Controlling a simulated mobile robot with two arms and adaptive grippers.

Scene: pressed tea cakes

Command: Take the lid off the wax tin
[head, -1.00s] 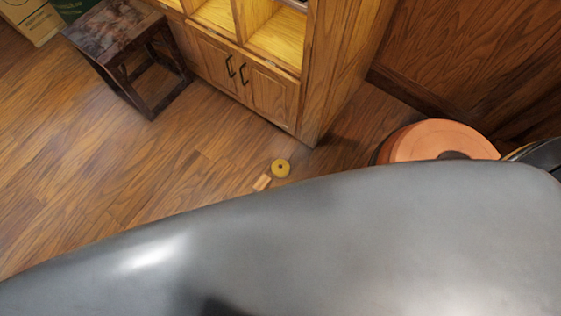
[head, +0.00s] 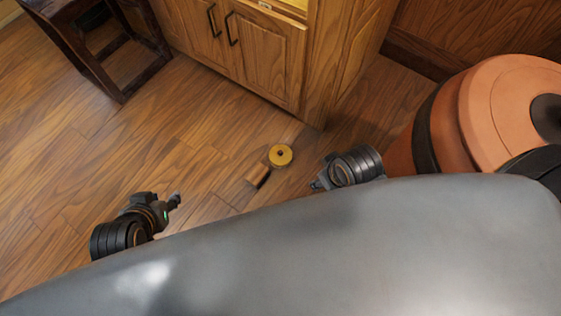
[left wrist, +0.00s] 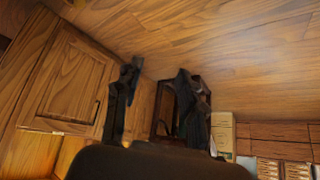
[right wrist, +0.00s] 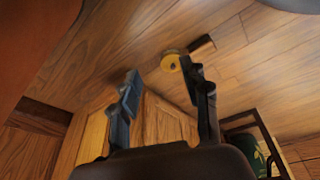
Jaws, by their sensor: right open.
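A small round yellow thing with a dark spot at its middle, which looks like the wax tin with its lid on (head: 280,155), stands on the wooden floor. It also shows in the right wrist view (right wrist: 172,61), partly behind a finger. My left gripper (head: 175,201) is to the left of the tin in the head view, apart from it; its fingers stand apart and empty in the left wrist view (left wrist: 160,88). My right gripper (head: 317,184) is to the right of the tin, a short way off, open and empty, as the right wrist view (right wrist: 162,82) shows.
A small brown block (head: 257,174) lies beside the tin. A wooden cabinet (head: 265,60) stands behind, a dark stool (head: 90,50) at the back left. A large orange round-topped thing (head: 490,110) is at the right. Floor left of the tin is clear.

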